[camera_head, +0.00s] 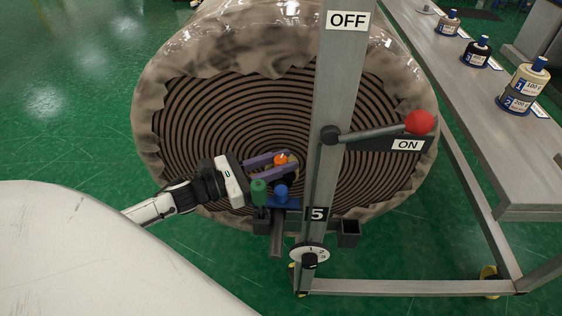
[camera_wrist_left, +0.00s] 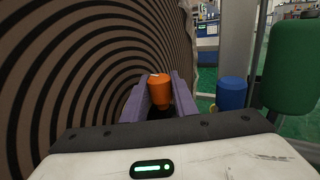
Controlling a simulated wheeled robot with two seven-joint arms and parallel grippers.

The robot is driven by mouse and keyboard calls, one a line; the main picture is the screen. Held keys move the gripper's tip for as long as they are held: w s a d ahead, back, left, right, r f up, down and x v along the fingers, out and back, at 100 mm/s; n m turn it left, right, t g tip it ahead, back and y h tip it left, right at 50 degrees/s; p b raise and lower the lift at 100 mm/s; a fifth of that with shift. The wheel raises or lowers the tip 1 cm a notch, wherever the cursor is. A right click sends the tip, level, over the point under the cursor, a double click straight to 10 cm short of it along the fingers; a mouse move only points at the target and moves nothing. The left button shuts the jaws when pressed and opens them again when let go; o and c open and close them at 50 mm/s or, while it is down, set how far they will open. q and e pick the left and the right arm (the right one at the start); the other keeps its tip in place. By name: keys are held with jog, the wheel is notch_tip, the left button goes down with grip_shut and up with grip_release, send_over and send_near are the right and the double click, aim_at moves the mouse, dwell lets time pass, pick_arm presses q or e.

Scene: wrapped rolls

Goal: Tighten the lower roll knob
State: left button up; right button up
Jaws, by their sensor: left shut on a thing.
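An orange knob (camera_head: 281,159) sits in front of the centre of the large wrapped roll (camera_head: 200,120). My left gripper (camera_head: 287,164) reaches in from the left, its purple fingers on either side of the knob, shut on it. In the left wrist view the orange knob (camera_wrist_left: 160,93) stands between the two fingers (camera_wrist_left: 161,96). The knob's base and the finger contact are partly hidden. A blue knob (camera_head: 281,193) and a green one (camera_head: 258,188) stand just below in the head view. My right gripper is not in view.
A grey post (camera_head: 331,110) with OFF and ON labels stands right of the gripper. Its red-ended lever (camera_head: 419,122) is at ON. A numbered dial (camera_head: 310,256) sits low on the post. A grey table (camera_head: 470,90) with several labelled spools is at the right.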

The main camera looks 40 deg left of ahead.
pick_arm(q)
jog(key=m+h+b, duration=0.1)
jog(key=b, duration=0.1)
jog(key=m+g+h+b, duration=0.1)
jog(key=shift+f+g+b, duration=0.3)
jog(key=shift+b, duration=0.1)
jog(key=shift+g+h+b, duration=0.3)
jog(key=shift+h+b, duration=0.2)
jog(key=shift+r+m+g+h+b, duration=0.3)
jog(key=shift+m+h+b, duration=0.1)
jog(key=shift+m, duration=0.1)
jog(key=o, duration=1)
jog(key=shift+c, duration=0.2)
jog(key=shift+o, duration=0.4)
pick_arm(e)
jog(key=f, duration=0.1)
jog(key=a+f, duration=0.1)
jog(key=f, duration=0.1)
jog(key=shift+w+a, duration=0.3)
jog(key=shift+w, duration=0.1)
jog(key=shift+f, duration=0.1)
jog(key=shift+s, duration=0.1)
